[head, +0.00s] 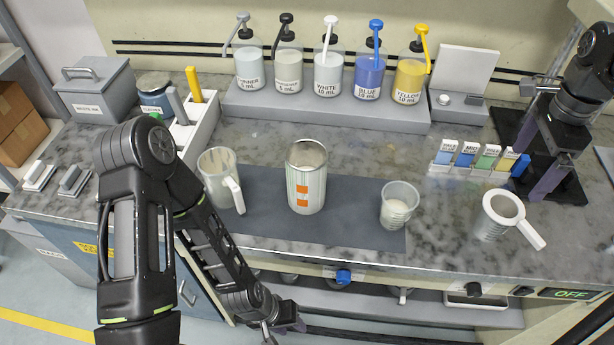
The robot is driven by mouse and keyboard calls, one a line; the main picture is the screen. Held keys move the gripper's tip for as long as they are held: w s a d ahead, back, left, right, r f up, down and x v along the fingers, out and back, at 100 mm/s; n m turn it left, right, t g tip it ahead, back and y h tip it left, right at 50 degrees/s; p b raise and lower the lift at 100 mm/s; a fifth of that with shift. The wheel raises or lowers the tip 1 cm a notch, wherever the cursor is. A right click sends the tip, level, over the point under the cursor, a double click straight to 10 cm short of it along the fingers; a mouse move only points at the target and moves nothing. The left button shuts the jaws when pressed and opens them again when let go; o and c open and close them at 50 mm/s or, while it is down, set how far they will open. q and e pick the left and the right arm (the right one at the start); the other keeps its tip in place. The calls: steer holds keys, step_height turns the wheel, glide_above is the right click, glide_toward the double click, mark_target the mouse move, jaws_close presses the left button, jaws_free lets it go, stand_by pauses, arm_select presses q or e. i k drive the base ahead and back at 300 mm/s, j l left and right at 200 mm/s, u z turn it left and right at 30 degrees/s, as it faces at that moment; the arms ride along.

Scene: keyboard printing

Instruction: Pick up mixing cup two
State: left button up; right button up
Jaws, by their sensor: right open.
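Several vessels stand along the counter, and no number for mixing cup two is readable. A clear cup with a handle (217,182) stands at the mat's left end. A ribbed light canister with orange squares (306,178) stands mid-mat. A small clear beaker with pale liquid (398,208) stands at the mat's right end. A white-rimmed cup with a handle (494,224) stands right of the mat. My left gripper (287,325) is low, in front of the counter, apart from all cups; its jaws are unclear. My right gripper (538,158) is open and empty, above the counter's right side.
Pump bottles (327,75) line a grey rack at the back. A rack of colour strips (478,157) stands close to my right gripper. A white holder (193,128) and a grey waste bin (97,92) are at the left. The grey mat (345,220) is bare between the canister and beaker.

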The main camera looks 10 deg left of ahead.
mark_target(399, 198)
steer(key=k, duration=1)
